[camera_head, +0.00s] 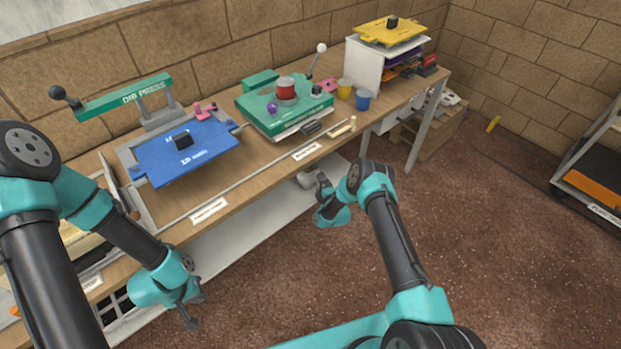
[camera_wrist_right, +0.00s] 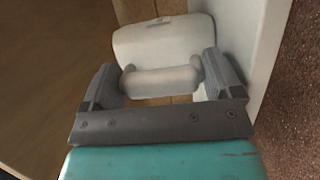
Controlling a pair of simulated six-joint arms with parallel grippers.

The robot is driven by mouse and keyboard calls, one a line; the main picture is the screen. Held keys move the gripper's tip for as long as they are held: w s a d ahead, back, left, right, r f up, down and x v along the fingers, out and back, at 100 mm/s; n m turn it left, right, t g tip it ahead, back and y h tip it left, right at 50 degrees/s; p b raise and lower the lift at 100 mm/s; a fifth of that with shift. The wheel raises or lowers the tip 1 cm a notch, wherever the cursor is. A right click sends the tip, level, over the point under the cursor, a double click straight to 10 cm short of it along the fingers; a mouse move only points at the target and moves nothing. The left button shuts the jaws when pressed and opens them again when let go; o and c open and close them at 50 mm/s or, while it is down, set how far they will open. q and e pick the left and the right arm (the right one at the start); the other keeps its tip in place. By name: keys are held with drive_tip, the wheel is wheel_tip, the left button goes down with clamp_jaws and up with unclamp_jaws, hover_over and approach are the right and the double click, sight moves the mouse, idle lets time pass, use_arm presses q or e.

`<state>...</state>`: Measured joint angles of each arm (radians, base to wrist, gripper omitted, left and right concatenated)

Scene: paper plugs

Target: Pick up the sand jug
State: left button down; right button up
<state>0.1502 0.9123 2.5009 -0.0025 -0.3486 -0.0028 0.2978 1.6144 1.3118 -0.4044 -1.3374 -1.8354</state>
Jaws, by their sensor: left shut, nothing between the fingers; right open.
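The sand jug shows in the right wrist view as a pale, off-white body (camera_wrist_right: 162,40) with a thick handle bar (camera_wrist_right: 160,82). My right gripper (camera_wrist_right: 157,74) is open, with one finger at each end of the handle; I cannot tell whether they touch it. In the head view the jug (camera_head: 306,180) is a small pale shape on the low shelf below the bench edge, partly hidden by my right gripper (camera_head: 319,182). My left gripper (camera_head: 193,316) is shut and empty, in front of the bench at lower left, far from the jug.
The wooden bench top (camera_head: 262,160) overhangs the low white shelf (camera_head: 250,222). On it stand a blue press plate (camera_head: 205,152), a green press (camera_head: 262,112), and yellow and blue cups (camera_head: 363,100). The brown floor (camera_head: 500,240) is open.

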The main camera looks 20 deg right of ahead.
sight(317, 172)
idle(0.4)
drive_tip(key=c, duration=0.7)
drive_tip(key=shift+r, duration=0.45)
drive_tip(key=r, duration=0.2)
drive_tip(key=shift+s+a+r, duration=0.15)
drive_tip(key=shift+s+r, duration=0.2)
drive_tip(key=shift+r, duration=0.05)
drive_tip(key=s+a, duration=0.2)
drive_tip(key=s, duration=0.5)
drive_tip(key=s+a+r, duration=0.1)
drive_tip(key=s+a, duration=0.2)
drive_tip(key=s, duration=0.4)
drive_tip(key=shift+s+r, duration=0.15)
drive_tip(key=shift+s, duration=0.05)
